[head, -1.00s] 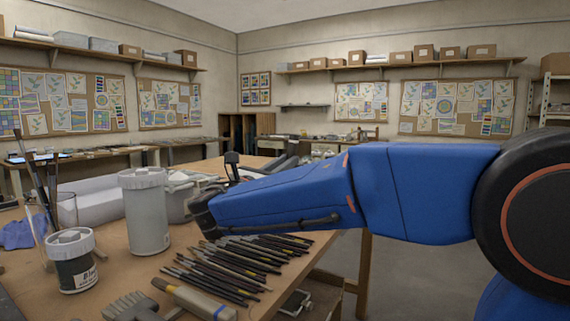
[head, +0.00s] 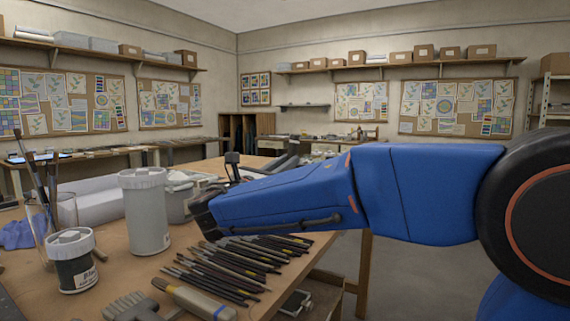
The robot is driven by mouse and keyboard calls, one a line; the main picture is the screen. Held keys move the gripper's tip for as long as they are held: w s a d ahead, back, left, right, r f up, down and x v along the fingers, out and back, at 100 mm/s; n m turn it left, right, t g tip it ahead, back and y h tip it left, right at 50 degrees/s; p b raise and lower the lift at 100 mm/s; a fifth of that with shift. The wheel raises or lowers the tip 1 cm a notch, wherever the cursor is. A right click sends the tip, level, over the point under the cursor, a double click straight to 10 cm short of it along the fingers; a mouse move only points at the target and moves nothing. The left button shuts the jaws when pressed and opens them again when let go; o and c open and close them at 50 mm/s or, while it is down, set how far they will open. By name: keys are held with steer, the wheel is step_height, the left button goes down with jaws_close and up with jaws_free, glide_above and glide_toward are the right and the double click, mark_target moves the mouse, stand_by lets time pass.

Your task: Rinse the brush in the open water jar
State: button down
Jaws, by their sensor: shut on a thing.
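Several paintbrushes (head: 37,178) stand upright at the left edge, in or behind a clear glass vessel (head: 66,210). I cannot tell whether it holds water. A tall grey-white jar (head: 146,215) with a ribbed lid stands to its right. A short jar of dark paint (head: 76,275) with a white lid and a label stands in front. Many brushes (head: 222,268) lie in a row on the table. My blue forearm reaches left above them, its dark wrist end just right of the tall jar. My gripper and anything in it are hidden.
The wooden table (head: 125,268) has a wide grey brush (head: 132,307) and a thick-handled tool (head: 193,299) at its front. A blue-purple glove (head: 20,234) lies at the left. Open floor (head: 430,285) lies to the right.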

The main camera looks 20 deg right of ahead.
mark_target(292, 141)
steer(key=shift+w+a, duration=0.1)
steer(key=shift+w, duration=0.3)
steer(key=shift+s, duration=0.1)
steer(key=shift+s+d, duration=0.2)
steer(key=shift+s, duration=0.35)
steer(key=shift+w+a, duration=0.1)
steer(key=shift+w, duration=0.2)
stand_by(0.4)
steer(key=shift+w+d+r, duration=0.1)
steer(key=shift+d+r, duration=0.1)
steer(key=shift+r, duration=1.1)
steer(key=shift+d+r, duration=0.15)
steer(key=shift+r, duration=3.3)
